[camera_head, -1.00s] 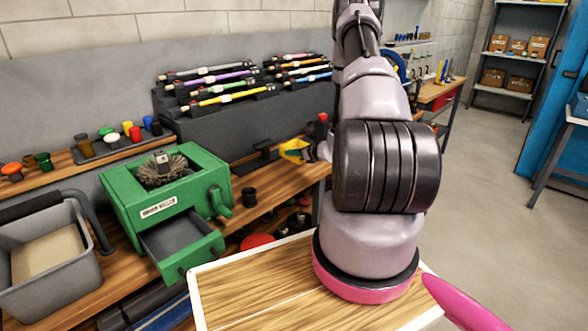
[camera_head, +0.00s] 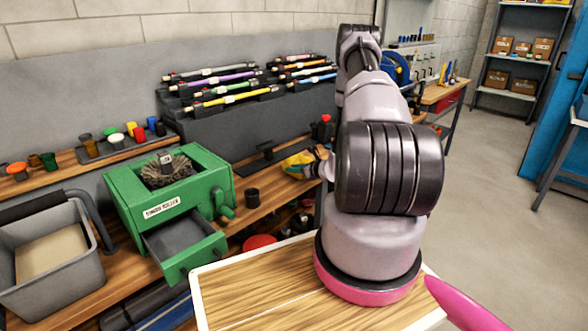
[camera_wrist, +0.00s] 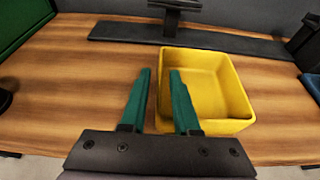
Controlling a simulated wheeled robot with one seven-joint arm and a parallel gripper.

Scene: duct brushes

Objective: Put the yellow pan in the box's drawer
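The yellow pan (camera_wrist: 205,85) is a square, open-topped tray on the wooden bench in the wrist view, right of centre. It also shows, partly covered by my arm's end, in the head view (camera_head: 298,163). My gripper (camera_wrist: 160,72) has two green fingers with a gap between them. One finger is left of the pan and the other overlaps its left wall, so they appear to straddle that wall. Contact cannot be told. The green box (camera_head: 128,188) stands left on the bench, with its grey-lined drawer (camera_head: 180,238) pulled out and empty.
A grey bin (camera_head: 75,275) stands left of the green box. A dark cup (camera_head: 252,198) stands between the box and the pan. A dark flat stand (camera_wrist: 190,36) lies just behind the pan. Racks of coloured brushes (camera_head: 235,98) are at the back.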

